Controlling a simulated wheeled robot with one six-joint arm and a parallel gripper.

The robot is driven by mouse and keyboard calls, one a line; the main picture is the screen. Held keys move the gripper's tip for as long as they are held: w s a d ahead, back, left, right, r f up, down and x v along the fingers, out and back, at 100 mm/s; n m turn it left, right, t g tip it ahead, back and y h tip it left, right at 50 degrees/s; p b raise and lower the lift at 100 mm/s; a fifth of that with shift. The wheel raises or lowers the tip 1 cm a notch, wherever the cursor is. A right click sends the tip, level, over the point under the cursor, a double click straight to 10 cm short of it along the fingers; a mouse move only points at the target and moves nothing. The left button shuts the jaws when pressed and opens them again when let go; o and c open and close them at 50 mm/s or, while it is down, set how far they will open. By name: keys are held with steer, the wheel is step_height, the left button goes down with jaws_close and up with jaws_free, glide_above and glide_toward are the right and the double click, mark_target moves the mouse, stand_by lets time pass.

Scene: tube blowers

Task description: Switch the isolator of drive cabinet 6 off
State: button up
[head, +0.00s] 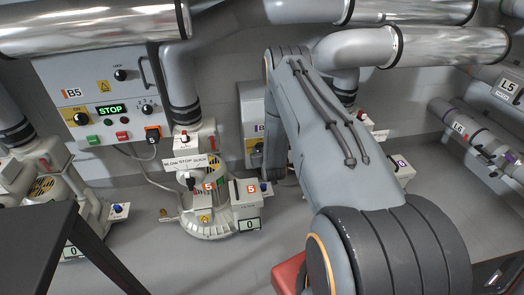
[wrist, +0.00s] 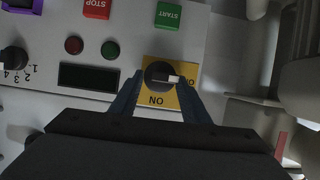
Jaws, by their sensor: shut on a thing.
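The isolator is a round black knob (wrist: 157,75) with a white pointer mark, on a yellow plate (wrist: 188,102) in the wrist view. The plate reads ON, seen upside down; a second label at its right is partly covered. The pointer mark lies toward that right-hand label. My gripper (wrist: 162,84) has its two fingers on either side of the knob and is shut on it. The pale cabinet (wrist: 45,30) also shows in the head view (head: 250,105) as a sliver beside my arm, its label cut to "B". My gripper is hidden there.
Near the knob are a green START button (wrist: 168,15), a red STOP button (wrist: 97,9), two lamps and a dark display (wrist: 88,76). Cabinet B5 (head: 75,70), with a lit STOP display, and blower 5 (head: 205,195) stand to the left.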

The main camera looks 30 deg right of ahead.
steer(key=o, duration=1)
steer(key=shift+o, duration=0.2)
steer(key=p+v, duration=0.1)
steer(key=v, duration=0.7)
steer(key=shift+p, duration=0.3)
steer(key=shift+f, duration=0.1)
